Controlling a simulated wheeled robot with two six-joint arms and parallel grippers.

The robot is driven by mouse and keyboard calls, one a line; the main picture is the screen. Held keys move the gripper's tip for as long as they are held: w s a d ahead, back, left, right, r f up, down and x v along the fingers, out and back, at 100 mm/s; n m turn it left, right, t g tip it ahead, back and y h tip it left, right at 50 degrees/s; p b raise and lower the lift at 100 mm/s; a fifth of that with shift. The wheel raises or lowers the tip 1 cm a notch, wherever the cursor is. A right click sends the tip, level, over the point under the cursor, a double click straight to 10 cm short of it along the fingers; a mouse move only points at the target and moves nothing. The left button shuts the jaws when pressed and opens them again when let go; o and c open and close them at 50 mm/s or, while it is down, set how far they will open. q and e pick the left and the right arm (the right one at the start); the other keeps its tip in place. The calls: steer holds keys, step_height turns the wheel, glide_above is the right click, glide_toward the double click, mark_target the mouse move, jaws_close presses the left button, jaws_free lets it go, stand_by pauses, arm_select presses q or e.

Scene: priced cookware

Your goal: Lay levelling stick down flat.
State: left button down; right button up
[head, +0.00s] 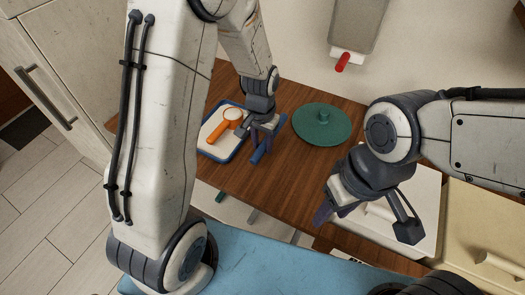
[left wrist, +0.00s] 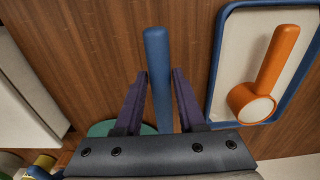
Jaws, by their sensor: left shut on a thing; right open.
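The levelling stick is a plain blue rod (head: 257,156). My left gripper (head: 262,136) is shut on it, above the brown wooden counter (head: 229,168) beside the tray. In the left wrist view the stick (left wrist: 157,50) runs between the two purple fingers and sticks out past their tips, over bare wood. Its rear part is hidden by the gripper, and I cannot tell whether its end touches the counter. My right gripper (head: 325,206) is open and empty at the front right, away from the stick.
A blue-rimmed white tray (head: 212,154) with an orange-handled round scoop (head: 222,128) lies left of the left gripper. A green lid (head: 322,126) lies to its right. An open drawer (head: 240,212) is in front. Bare wood lies between tray and lid.

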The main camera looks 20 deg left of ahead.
arm_select(q)
steer(key=shift+f, duration=1.95)
steer(key=shift+f, duration=0.2)
steer(key=c, duration=0.5)
jaws_free()
steer(key=shift+r, duration=0.1)
steer(key=r, duration=1.1)
steer(key=shift+s+r+p, duration=0.2)
steer(key=shift+r+p, duration=0.15)
steer(key=s+d+r+m, duration=0.1)
steer(key=s+d+r, duration=0.1)
steer(key=s, duration=0.5)
steer(key=s+d+r+m, duration=0.2)
steer(key=s+d, duration=0.2)
steer(key=s, duration=0.3)
steer(key=s+d+r+m+h, duration=0.1)
steer(key=s+d+r+m, duration=0.1)
steer(key=s, duration=0.5)
steer(key=shift+d+r, duration=0.5)
steer(key=shift+d, duration=0.35)
